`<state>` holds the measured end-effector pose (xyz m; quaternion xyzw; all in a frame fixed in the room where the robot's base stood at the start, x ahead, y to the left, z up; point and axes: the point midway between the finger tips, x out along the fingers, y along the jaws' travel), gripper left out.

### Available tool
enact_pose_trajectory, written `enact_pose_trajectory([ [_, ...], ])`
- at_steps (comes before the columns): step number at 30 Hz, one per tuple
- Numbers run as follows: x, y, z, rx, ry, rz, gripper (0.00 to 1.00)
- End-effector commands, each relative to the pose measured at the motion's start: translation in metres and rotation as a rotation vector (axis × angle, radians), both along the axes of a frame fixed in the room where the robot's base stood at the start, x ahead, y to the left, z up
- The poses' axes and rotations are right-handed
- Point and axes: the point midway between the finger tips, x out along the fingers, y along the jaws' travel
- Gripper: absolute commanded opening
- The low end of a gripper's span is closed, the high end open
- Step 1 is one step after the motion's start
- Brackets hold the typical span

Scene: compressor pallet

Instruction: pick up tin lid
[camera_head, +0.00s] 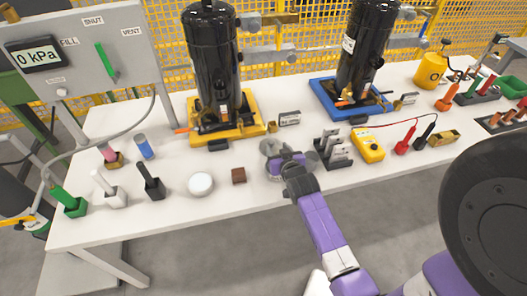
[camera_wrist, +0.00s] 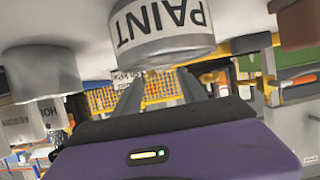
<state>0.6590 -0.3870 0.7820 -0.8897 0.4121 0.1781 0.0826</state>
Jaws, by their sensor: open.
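The tin lid (camera_wrist: 172,50) is a metallic disc on the end of a white tin marked PAINT (camera_wrist: 165,20) in the wrist view, where the scene appears upside down. In the head view, a round grey tin (camera_head: 271,166) stands near the front edge of the table, partly hidden by my gripper (camera_head: 286,159). My gripper also shows in the wrist view (camera_wrist: 163,85), with its two fingers apart and pointing toward the lid. I see nothing held between them. Whether a finger touches the lid cannot be told.
A card rack (camera_head: 335,150) and a yellow meter (camera_head: 368,144) stand close to the right. Black compressors (camera_head: 211,50) are behind.

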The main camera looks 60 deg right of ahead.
Motion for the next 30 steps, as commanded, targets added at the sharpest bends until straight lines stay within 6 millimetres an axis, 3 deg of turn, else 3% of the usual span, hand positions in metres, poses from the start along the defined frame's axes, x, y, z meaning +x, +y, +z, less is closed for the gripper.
enact_pose_trajectory([
  [15,0.041,-0.039,-0.02,-0.003,-0.002,0.001,0.49],
  [26,0.046,-0.044,-0.023,-0.002,-0.001,0.002,0.49],
  [30,0.046,-0.044,-0.023,-0.002,-0.001,0.002,0.21],
])
